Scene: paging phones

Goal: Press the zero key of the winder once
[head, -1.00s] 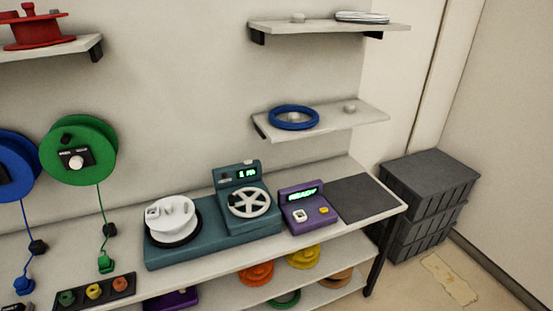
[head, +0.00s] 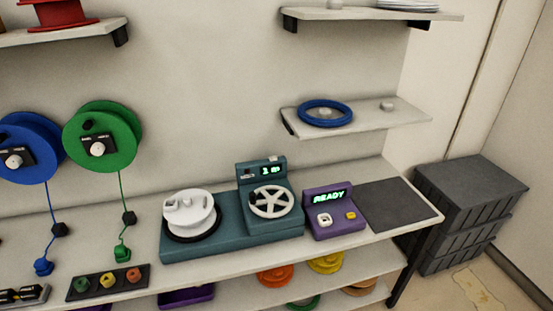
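The teal winder (head: 190,247) stands on the white bench, right of the middle. A white spool (head: 189,210) sits on a dark disc at its left end. Its upright box at the right end carries a white spoked wheel (head: 273,202). Above the wheel is a small dark display (head: 270,171) with green characters, too small to read surely. A small pale key or mark (head: 248,175) shows left of the display; its label cannot be read, so I cannot tell whether it is the zero key. Neither of my grippers is in view.
A purple box (head: 336,228) reading READY, with a white and a yellow key, stands right of the winder, beside a dark mat (head: 397,205). Blue (head: 30,140) and green (head: 117,137) reels hang left. A shelf with a blue ring (head: 325,112) is above. Dark crates (head: 465,190) stand right.

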